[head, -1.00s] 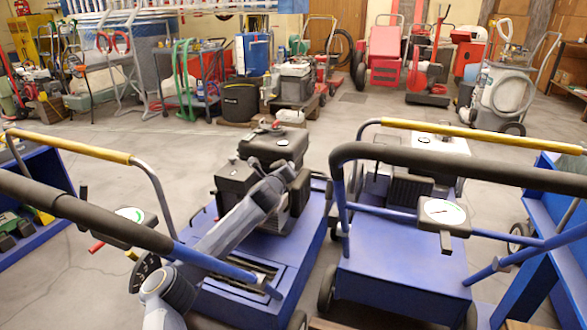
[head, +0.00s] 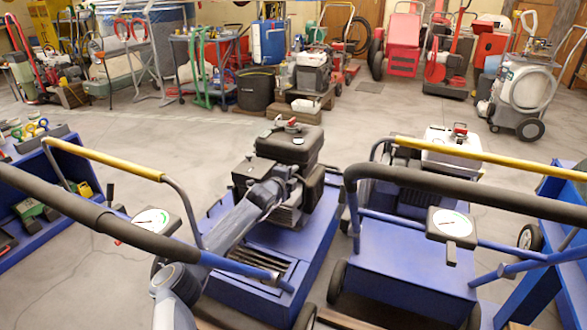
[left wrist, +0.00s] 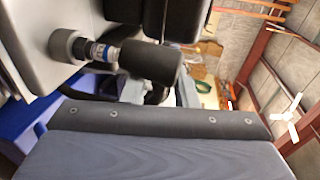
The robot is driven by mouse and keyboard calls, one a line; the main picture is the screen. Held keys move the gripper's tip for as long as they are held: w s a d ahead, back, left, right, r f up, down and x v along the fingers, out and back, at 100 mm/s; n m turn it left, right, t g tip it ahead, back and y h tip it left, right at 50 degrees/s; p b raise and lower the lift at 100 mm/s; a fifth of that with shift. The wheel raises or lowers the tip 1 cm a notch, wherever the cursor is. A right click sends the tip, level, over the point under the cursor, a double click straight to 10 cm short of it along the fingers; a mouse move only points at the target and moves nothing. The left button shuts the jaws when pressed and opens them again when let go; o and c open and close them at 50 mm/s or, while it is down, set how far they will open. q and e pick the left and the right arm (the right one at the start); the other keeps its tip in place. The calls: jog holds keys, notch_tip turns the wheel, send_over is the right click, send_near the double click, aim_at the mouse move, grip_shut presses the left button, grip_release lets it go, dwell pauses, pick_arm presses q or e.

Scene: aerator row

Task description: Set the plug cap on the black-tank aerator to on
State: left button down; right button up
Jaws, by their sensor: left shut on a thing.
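The black-tank aerator (head: 228,282) is the blue machine left of centre, with a black tank (head: 288,142) over its engine. My left arm reaches over its handle to the engine's near side. My left gripper (head: 284,184) is at the engine there; its fingertips are hard to make out. In the left wrist view the black plug cap (left wrist: 150,62) lies close to the grey gripper part (left wrist: 160,120), and my left gripper is shut on it.
A white-tank aerator (head: 400,272) stands close on the right. The black-tank aerator's dark handle (head: 75,212) crosses near my arm, with a gauge (head: 152,221) on it. A blue bench (head: 72,160) stands at the left. Grey floor is clear behind the aerators.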

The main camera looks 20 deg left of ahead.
pick_arm(q)
jog(key=shift+a+f+n+h+p, duration=0.15)
jog(key=shift+f+n+h+p, duration=0.2)
jog(key=shift+n+p, duration=0.35)
jog(key=shift+f, duration=0.1)
jog(key=c, duration=1.1)
grip_release()
jog(key=shift+c, duration=0.2)
jog(key=shift+s, duration=0.2)
jog(key=p+v, duration=0.2)
jog(key=v, duration=0.5)
jog(key=shift+s, duration=0.25)
